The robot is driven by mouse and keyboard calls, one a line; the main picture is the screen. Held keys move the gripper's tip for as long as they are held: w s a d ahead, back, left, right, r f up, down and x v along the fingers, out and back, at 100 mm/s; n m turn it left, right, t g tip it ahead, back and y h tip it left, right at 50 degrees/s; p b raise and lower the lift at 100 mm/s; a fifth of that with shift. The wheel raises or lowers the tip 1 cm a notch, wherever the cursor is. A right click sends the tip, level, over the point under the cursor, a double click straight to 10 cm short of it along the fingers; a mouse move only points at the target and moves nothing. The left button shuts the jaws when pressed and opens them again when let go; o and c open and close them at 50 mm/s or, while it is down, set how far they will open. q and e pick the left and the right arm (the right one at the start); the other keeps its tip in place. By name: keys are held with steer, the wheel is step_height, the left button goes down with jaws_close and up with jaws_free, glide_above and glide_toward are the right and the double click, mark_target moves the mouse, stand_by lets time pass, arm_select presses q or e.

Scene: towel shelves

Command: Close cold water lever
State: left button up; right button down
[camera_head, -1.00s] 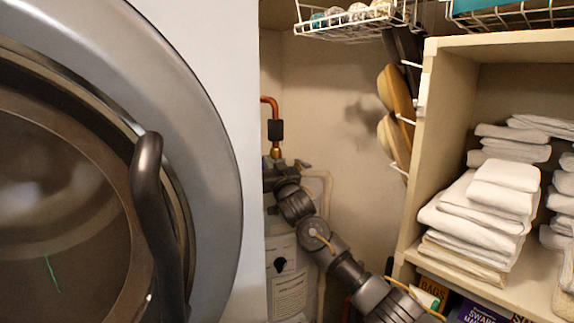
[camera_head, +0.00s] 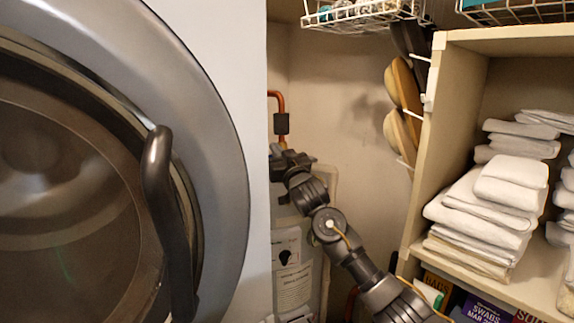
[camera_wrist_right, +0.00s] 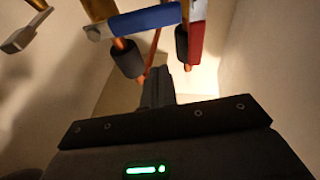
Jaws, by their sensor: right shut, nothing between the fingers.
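The blue lever (camera_wrist_right: 148,20) shows at the top of the right wrist view. It lies crosswise, its left end at a copper pipe with a dark sleeve (camera_wrist_right: 127,60). A red lever (camera_wrist_right: 196,40) lies to its right, along a second sleeved pipe. My right gripper (camera_wrist_right: 158,85) is shut and empty. Its fingers point up the picture, below and between the two levers, and I cannot tell whether they touch either one. In the head view my right gripper (camera_head: 285,158) is beside the machine, just below the dark pipe sleeve (camera_head: 281,123), and hides the levers. My left gripper is out of view.
The front-loading machine (camera_head: 225,130) with its dark door handle (camera_head: 160,200) fills the left. The shelf unit (camera_head: 432,135) with folded white towels (camera_head: 480,205) stands right. A wire basket (camera_head: 365,14) and hanging brushes (camera_head: 403,95) are above. A grey lever (camera_wrist_right: 25,32) is at upper left.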

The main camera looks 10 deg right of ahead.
steer(key=s+d+f+m+g+h+b, duration=0.1)
steer(key=s+d+f+g, duration=0.15)
steer(key=s+f, duration=0.75)
steer(key=s+d+f+g+h+b, duration=0.1)
steer(key=s+f+g, duration=0.25)
steer(key=f, duration=1.15)
steer(key=s+d+f+m+g+h+b, duration=0.1)
steer(key=s+f+g, duration=0.1)
steer(key=s+f, duration=0.85)
steer(key=s+d+f+g+h, duration=0.1)
steer(key=s+d+f+g, duration=0.15)
steer(key=s+f, duration=0.6)
steer(key=s+d+f+n+g, duration=0.1)
steer(key=s+f+g, duration=0.3)
steer(key=s, duration=0.9)
steer(key=s+d+f+g+h, duration=0.1)
steer(key=s+d+f+g, duration=0.15)
steer(key=s+f, duration=0.6)
steer(key=s+a+f+g+b, duration=0.1)
steer(key=s+f+g, duration=0.15)
steer(key=f, duration=2.15)
steer(key=s+d+f+b, duration=0.1)
steer(key=s+d+f, duration=0.2)
steer(key=s+f, duration=1.4)
steer(key=shift+s+f+g, duration=0.2)
steer(key=shift+f+g, duration=0.15)
steer(key=c, duration=2.2)
jaws_free()
